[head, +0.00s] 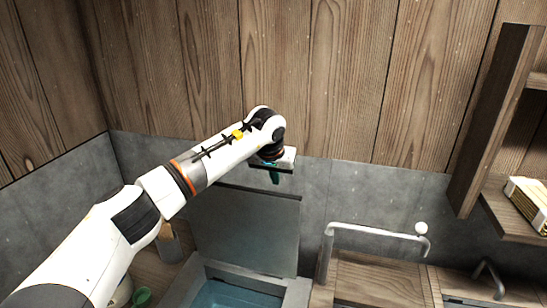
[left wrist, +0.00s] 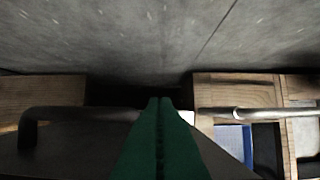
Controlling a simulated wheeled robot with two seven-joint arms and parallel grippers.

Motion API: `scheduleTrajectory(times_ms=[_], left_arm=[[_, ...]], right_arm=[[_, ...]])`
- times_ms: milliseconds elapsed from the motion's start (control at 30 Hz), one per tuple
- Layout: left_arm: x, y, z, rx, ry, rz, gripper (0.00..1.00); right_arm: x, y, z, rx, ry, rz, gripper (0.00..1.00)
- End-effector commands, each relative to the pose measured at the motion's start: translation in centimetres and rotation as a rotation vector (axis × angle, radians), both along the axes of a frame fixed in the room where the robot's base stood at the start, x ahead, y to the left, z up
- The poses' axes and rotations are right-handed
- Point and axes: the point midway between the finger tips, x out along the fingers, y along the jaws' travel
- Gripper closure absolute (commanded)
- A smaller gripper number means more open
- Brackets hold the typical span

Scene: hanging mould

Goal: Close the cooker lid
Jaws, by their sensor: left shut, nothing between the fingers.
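The cooker lid (head: 250,225) is a flat grey panel standing raised, nearly upright, at the back of the cooker (head: 297,292). The cooker's top is open and its inside looks bluish. My left gripper (head: 275,177) is above the lid's upper edge, with its green fingers pointing down. In the left wrist view the green fingers (left wrist: 160,135) are shut with nothing between them. A dark bar (left wrist: 75,114) shows left of the fingers over a dark surface. I cannot tell whether the fingers touch the lid. My right gripper is not in view.
A grey stone wall (head: 390,200) stands close behind the lid. A wooden shelf (head: 500,130) is at the far right. A green item (head: 141,297) stands left of the cooker.

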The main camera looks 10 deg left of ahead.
Motion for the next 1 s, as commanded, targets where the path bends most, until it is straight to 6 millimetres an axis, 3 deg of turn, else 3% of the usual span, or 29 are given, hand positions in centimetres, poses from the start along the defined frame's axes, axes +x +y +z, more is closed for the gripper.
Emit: scheduleTrajectory(times_ms=[400,1000], left_arm=[[-3.3,0.2,0.2,-0.001,-0.004,0.001,1.00],[-3.8,0.3,-0.2,0.000,-0.025,0.001,1.00]], right_arm=[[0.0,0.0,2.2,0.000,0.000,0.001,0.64],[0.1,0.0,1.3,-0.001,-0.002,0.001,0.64]])
